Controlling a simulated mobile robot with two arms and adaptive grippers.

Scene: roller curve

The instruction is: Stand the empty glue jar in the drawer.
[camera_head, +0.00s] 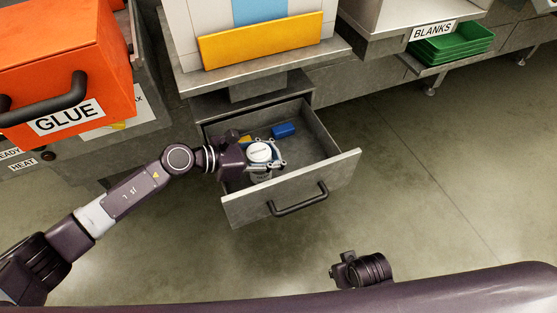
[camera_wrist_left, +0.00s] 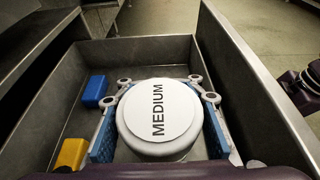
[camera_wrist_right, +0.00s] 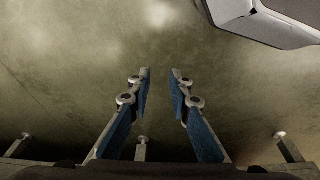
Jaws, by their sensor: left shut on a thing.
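The glue jar (camera_head: 259,153) has a white round lid and is inside the open drawer's outline in the head view. In the left wrist view the jar (camera_wrist_left: 158,118) shows its lid marked "MEDIUM". My left gripper (camera_head: 266,160) is shut on the jar, with its blue-padded fingers (camera_wrist_left: 160,105) on both sides of it. The jar looks upright; its base is hidden, so I cannot tell whether it touches the drawer floor. The grey metal drawer (camera_head: 334,165) is pulled out. My right gripper (camera_wrist_right: 160,85) is open and empty above the floor.
A blue block (camera_head: 284,130) and a yellow block (camera_wrist_left: 71,154) lie in the drawer, left of the jar in the left wrist view. An orange box marked "GLUE" (camera_head: 75,60) stands at the left. Green trays (camera_head: 455,45) lie under the "BLANKS" sign. The floor to the right is clear.

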